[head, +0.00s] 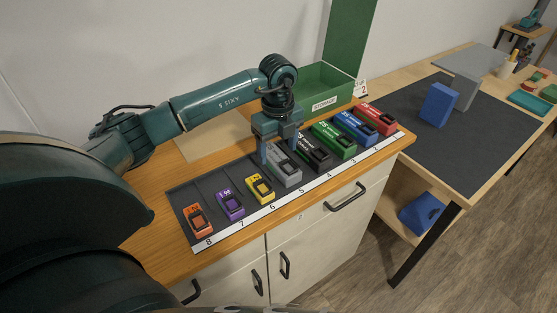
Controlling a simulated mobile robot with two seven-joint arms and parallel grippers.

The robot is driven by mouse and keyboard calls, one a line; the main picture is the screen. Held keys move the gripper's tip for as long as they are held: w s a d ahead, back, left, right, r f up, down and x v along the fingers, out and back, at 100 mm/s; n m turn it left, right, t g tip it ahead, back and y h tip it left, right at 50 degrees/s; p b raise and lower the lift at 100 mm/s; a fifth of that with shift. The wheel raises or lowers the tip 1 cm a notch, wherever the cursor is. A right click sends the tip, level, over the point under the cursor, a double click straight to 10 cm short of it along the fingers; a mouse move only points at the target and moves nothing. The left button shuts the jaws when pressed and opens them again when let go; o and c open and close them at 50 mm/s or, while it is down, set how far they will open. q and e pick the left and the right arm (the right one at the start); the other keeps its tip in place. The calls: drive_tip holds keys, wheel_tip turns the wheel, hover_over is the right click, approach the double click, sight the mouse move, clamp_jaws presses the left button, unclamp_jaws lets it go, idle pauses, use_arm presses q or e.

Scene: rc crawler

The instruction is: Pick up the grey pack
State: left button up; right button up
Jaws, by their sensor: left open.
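The grey pack (284,169) lies on the dark numbered mat (189,190), between a yellow pack (260,188) and a black pack (314,152). My left gripper (281,158) points down right over the grey pack, with its fingers open. One finger comes down at the pack's left side; the other is near its right side. I cannot tell whether the fingers touch the pack. The gripper hides the pack's far end. My right gripper does not show.
Purple (231,204) and orange (199,219) packs lie left; green (334,139), blue (356,127) and red (375,118) packs lie right. A green storage box (318,102) with its lid up stands behind. A second table (467,140) holds a blue block (438,104).

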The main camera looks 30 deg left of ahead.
sight(278, 162)
use_arm(q)
drive_tip(key=shift+f, duration=1.3)
drive_tip(key=shift+c, duration=0.5)
drive_tip(key=c, duration=1.2)
